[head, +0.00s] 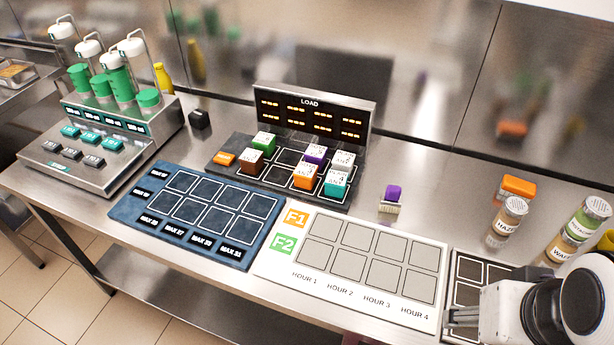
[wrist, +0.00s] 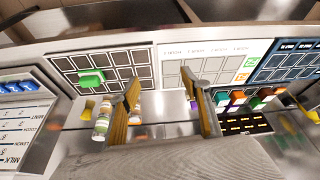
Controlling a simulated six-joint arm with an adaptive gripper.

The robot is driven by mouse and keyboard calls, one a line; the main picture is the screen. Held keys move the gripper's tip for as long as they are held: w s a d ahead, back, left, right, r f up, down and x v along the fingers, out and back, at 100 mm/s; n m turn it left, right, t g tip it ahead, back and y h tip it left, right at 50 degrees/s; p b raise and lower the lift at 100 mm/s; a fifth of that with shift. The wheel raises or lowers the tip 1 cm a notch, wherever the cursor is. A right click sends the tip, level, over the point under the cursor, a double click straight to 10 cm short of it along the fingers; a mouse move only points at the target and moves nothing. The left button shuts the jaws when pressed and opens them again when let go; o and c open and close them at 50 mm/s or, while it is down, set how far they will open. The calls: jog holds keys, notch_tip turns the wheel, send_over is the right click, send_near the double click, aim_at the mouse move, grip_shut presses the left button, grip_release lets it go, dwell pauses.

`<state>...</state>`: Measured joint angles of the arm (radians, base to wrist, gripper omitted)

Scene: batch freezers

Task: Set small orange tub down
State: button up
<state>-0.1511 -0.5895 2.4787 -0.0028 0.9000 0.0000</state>
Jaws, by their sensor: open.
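Orange pieces show in several places in the head view. A low orange tub (head: 224,158) sits at the left end of the dark load tray (head: 222,168). A taller orange tub with a white top (head: 305,178) stands in the tray's front row. An orange block (head: 518,187) is at the back right, behind a jar. I cannot tell which the task names. My gripper (head: 461,318) is at the lower right, over the small dark grid tray (head: 466,268). In the wrist view my gripper (wrist: 166,108) is open, with no tub held between its fingers.
The white hour board (head: 350,225) and blue grid board (head: 125,205) look empty. Labelled jars (head: 507,220) stand at right, near my arm. A purple-topped item (head: 392,195) stands behind the hour board. A green tub (wrist: 92,78) sits on a grid tray in the wrist view.

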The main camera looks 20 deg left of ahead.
aim_at(306, 170)
jog(key=w+a+f+n+h, duration=0.1)
jog(key=w+a+f+n, duration=0.4)
jog(key=w+a+n, duration=0.2)
jog(key=w+a+f+n+t+h, duration=0.1)
jog(key=w+a+f+n, duration=0.4)
jog(key=a, duration=0.7)
jog(key=w+a+f+n, duration=0.5)
jog(key=w+a+n, duration=0.5)
jog(key=w, duration=0.1)
jog(key=shift+w+t+h, duration=0.3)
jog(key=shift+w+h, duration=0.1)
jog(key=w+a+n, duration=0.1)
jog(key=a, duration=0.1)
jog(key=w+a+f+n+t, duration=0.1)
jog(key=a+n, duration=0.1)
jog(key=w+a+n, duration=0.1)
jog(key=a, duration=0.1)
jog(key=shift+w+f+n+y, duration=0.15)
jog(key=shift+f+n+y, duration=0.25)
jog(key=w+a+r+n+t+y, duration=0.1)
jog(key=w+a+r+n+t, duration=0.1)
jog(key=w+a+r+n, duration=0.2)
jog(key=w+a+n, duration=0.1)
jog(key=n, duration=0.2)
jog(key=shift+f, duration=0.2)
jog(key=shift+x, duration=1.15)
jog(key=shift+w+f, duration=0.1)
jog(key=shift+w, duration=0.05)
